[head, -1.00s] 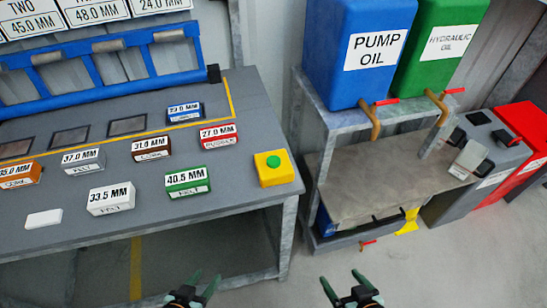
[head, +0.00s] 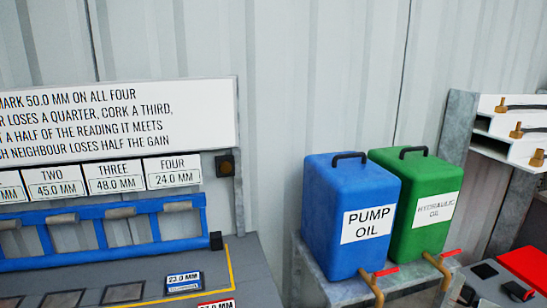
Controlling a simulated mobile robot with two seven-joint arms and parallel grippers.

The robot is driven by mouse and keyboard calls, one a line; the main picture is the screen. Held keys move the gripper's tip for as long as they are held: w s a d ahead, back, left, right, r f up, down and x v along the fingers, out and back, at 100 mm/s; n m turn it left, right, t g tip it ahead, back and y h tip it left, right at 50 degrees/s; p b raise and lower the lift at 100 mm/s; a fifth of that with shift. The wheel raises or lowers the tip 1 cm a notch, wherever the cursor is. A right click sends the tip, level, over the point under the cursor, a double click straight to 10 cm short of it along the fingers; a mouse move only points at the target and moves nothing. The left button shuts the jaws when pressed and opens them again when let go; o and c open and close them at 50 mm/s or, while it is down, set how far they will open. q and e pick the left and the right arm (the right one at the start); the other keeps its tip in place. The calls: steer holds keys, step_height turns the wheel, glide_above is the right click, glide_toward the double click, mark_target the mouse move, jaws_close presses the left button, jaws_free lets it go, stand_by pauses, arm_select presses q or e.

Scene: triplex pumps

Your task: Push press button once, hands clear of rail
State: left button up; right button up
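The yellow box with the green button is not in view now. The blue rail (head: 100,212) runs along the back of the grey bench at the left, with several grey rollers on it and a small black block (head: 216,241) at its right end. No hand is visible at the part of the rail in view. A blue block marked 23.0 MM (head: 184,282) lies on the bench inside the yellow line. A red block (head: 217,304) is cut off by the bottom edge. Neither of my grippers is in view.
A white sign (head: 120,115) with rule text hangs above cards reading TWO 45.0, THREE 48.0 and FOUR 24.0 MM (head: 173,172). A dark box with a dull amber lamp (head: 226,168) sits beside them. Blue pump oil (head: 350,215) and green hydraulic oil (head: 415,205) tanks stand right.

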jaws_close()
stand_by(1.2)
